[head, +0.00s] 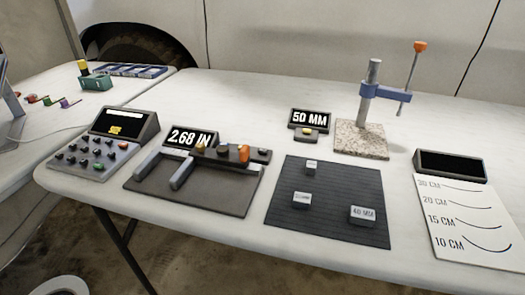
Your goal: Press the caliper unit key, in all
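The caliper (228,196) lies on a dark base on the white table, left of the middle in the head view. Its two grey jaws point toward the near left and are apart. Its tilted black display (190,137) reads 2.68 IN. Along its beam sit a small yellow-brown key (200,147), a dark key (222,149) and a larger orange piece (244,153). No label on these shows clearly, so I cannot tell which is the unit key. Neither of my grippers is in view, and nothing touches the caliper.
A keypad device (92,155) stands close left. A dark mat (335,180) with several grey blocks lies right, below a 50 MM display (310,118). A stand with granite base (362,142) rises behind. The table (240,95) is clear behind the caliper.

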